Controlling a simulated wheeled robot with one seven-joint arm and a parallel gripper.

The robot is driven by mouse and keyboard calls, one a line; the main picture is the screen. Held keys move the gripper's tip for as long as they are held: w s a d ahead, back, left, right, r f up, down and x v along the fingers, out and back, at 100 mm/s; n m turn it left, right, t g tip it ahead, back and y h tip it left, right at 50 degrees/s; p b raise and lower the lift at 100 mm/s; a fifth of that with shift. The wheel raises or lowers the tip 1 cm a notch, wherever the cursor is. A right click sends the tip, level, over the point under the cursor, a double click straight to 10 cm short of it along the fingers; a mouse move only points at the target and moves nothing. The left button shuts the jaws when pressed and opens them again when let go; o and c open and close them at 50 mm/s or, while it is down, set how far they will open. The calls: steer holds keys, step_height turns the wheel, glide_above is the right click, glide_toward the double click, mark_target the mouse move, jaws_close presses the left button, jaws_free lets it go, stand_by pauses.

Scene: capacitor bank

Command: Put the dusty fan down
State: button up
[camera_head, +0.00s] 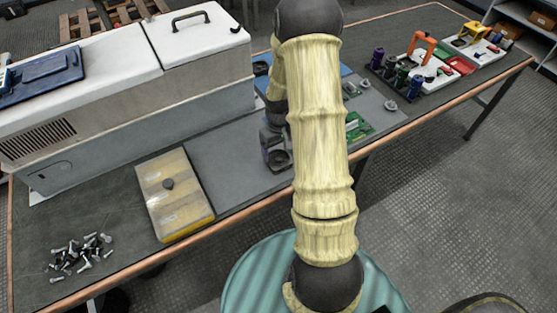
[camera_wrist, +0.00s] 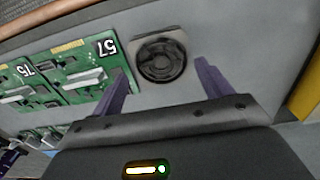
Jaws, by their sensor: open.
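The dusty fan, a dark round fan in a square greyish frame, shows in the wrist view (camera_wrist: 162,60). It appears to lie flat on the grey mat (camera_wrist: 262,45), between and just beyond the fingertips. My arm hides part of the mat in the head view.
Green boards, one marked 57 (camera_wrist: 102,62), lie left of the fan in the wrist view. A yellow-edged box (camera_head: 174,193) stands left of the mat, with loose screws (camera_head: 80,253) farther left. A large white machine (camera_head: 120,80) stands behind. Coloured parts trays (camera_head: 425,70) sit at right.

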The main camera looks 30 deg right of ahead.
mark_target(279, 159)
step_height(279, 159, down, 4)
steer(key=shift+w+a+f, duration=0.1)
steer(key=shift+w+f, duration=0.05)
steer(key=shift+f, duration=0.1)
stand_by(0.4)
steer(key=c, duration=0.7)
steer(key=shift+c, duration=0.3)
steer(key=shift+r, duration=0.15)
step_height(279, 159, up, 10)
